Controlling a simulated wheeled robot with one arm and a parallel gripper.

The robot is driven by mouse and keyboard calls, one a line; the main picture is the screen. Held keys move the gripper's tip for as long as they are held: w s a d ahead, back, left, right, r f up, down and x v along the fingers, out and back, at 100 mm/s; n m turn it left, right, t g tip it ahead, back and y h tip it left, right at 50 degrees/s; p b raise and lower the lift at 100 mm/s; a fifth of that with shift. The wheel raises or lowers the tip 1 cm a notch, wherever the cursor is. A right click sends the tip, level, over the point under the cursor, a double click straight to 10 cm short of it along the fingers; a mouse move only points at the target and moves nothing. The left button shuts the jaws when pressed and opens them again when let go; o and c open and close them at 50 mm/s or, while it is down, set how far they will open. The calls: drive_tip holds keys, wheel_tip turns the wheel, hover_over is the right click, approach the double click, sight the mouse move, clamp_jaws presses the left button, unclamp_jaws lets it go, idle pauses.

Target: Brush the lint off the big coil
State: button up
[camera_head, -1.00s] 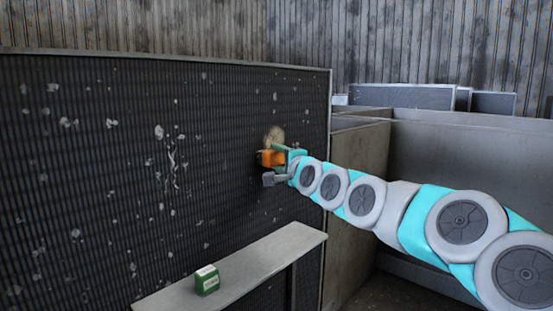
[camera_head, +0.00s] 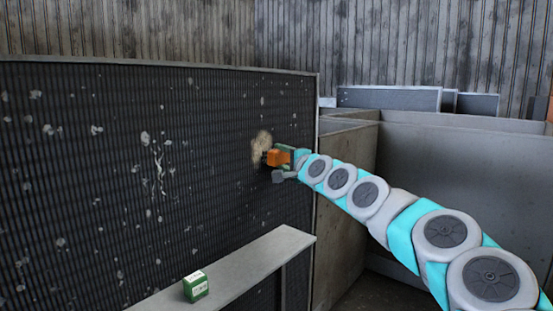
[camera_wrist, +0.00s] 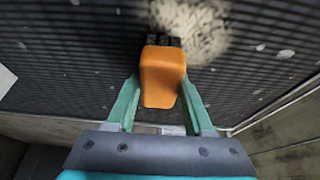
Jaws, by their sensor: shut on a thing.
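The big coil (camera_head: 90,200) is a dark finned panel filling the left of the head view. Pale lint specks are scattered over it, with a stringy white patch (camera_head: 159,165) left of centre. A tan fuzzy lint clump (camera_head: 261,144) lies on the coil near its right side. It also shows at the top of the wrist view (camera_wrist: 195,28). My gripper (camera_head: 285,160) is shut on a brush with an orange handle (camera_wrist: 162,78). The brush's dark bristles (camera_wrist: 165,41) are at the lower edge of the clump; whether they touch the coil I cannot tell.
A grey ledge (camera_head: 245,262) runs along the lower front of the coil, with a small green box (camera_head: 195,286) on it. Grey housing walls (camera_head: 450,170) stand to the right. A corrugated wall (camera_head: 420,45) is behind.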

sight(262, 144)
drive_tip(key=shift+w+d, duration=0.3)
drive_tip(key=shift+w, duration=0.1)
drive_tip(key=shift+a+r+p, duration=0.1)
drive_tip(key=shift+r+p, duration=0.7)
drive_tip(key=shift+r, duration=0.25)
drive_tip(key=shift+s+a+f+p, duration=0.1)
drive_tip(key=shift+s+a+p, duration=0.4)
drive_tip(key=shift+s+a, duration=0.45)
drive_tip(key=shift+s+a+r+p, duration=0.1)
drive_tip(key=shift+s+a+p, duration=0.45)
drive_tip(key=shift+s, duration=0.65)
drive_tip(key=shift+s+a+f+p, duration=0.1)
drive_tip(key=shift+s+a+p, duration=0.35)
drive_tip(key=shift+s+a, duration=0.55)
drive_tip(key=shift+r+p, duration=0.7)
drive_tip(key=shift+r, duration=0.35)
drive_tip(key=shift+w+d+f+b, duration=0.1)
drive_tip(key=shift+w+d+b, duration=0.6)
drive_tip(key=shift+w+b, duration=0.1)
drive_tip(key=shift+w+d+b, duration=0.6)
drive_tip(key=shift+w+d, duration=0.2)
drive_tip(key=shift+w, duration=0.2)
drive_tip(key=shift+w+d+b, duration=0.55)
drive_tip(key=shift+w+d, duration=0.25)
drive_tip(key=shift+w, duration=0.15)
drive_tip(key=shift+w+d, duration=0.35)
